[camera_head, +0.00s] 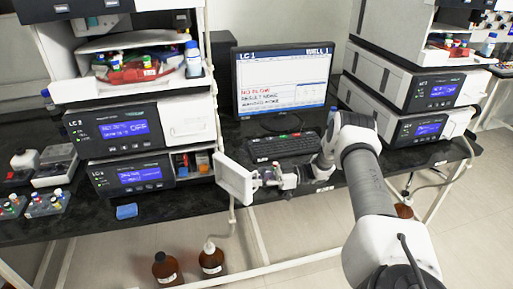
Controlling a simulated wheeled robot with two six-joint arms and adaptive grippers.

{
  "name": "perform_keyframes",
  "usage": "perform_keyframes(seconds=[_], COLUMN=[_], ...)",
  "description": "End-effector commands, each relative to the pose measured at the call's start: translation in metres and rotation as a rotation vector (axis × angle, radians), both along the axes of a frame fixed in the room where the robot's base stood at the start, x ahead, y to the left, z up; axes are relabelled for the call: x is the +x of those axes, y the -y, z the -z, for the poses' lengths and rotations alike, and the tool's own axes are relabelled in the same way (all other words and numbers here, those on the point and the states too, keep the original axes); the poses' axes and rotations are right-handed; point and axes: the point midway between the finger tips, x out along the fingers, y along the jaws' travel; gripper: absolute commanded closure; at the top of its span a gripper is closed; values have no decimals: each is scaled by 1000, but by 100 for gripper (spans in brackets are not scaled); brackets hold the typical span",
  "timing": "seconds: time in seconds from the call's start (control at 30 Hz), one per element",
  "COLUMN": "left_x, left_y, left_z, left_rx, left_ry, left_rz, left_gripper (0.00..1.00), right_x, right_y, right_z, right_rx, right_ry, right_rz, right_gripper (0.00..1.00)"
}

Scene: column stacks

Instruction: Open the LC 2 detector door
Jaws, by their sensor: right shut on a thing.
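The left stack carries an LC 2 label on its upper module (120,130); the lower module's label (130,175) is too small to read surely. The lower module's white door (233,178) stands swung out from its front, past the bench edge. The bay behind it (192,163) shows, with small coloured parts inside. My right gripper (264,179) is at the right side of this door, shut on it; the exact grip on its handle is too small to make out. The upper module's white door (188,120) is closed. My left gripper is not in view.
A monitor (283,80) and keyboard (284,147) stand right of the stack, close behind my right gripper. Another instrument stack (408,95) is at right. A blue sponge-like block (127,211) lies at the bench front. Brown bottles (211,258) stand on the floor below.

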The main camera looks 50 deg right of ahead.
Motion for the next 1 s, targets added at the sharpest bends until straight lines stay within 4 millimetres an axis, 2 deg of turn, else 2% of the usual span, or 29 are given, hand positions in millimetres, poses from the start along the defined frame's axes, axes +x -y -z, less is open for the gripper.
perform_keyframes(seconds=[0.03,0.1,0.13,0.43,0.53,0.9,1.0], left_x=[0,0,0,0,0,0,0], left_y=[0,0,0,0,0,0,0], left_z=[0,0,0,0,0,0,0], left_rx=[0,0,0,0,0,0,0], left_ry=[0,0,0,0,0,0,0], left_rz=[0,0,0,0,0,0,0], left_gripper=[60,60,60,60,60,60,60], right_x=[0,0,0,-1,-6,-56,-64], right_y=[0,0,0,1,9,81,93], right_z=[0,0,0,0,0,1,1], right_rx=[1,1,1,1,-1,-3,-2], right_ry=[-1,-1,-1,-1,1,-2,-3], right_rz=[0,0,0,0,2,2,1], right_gripper=[100,68,66,66,66,66,66])
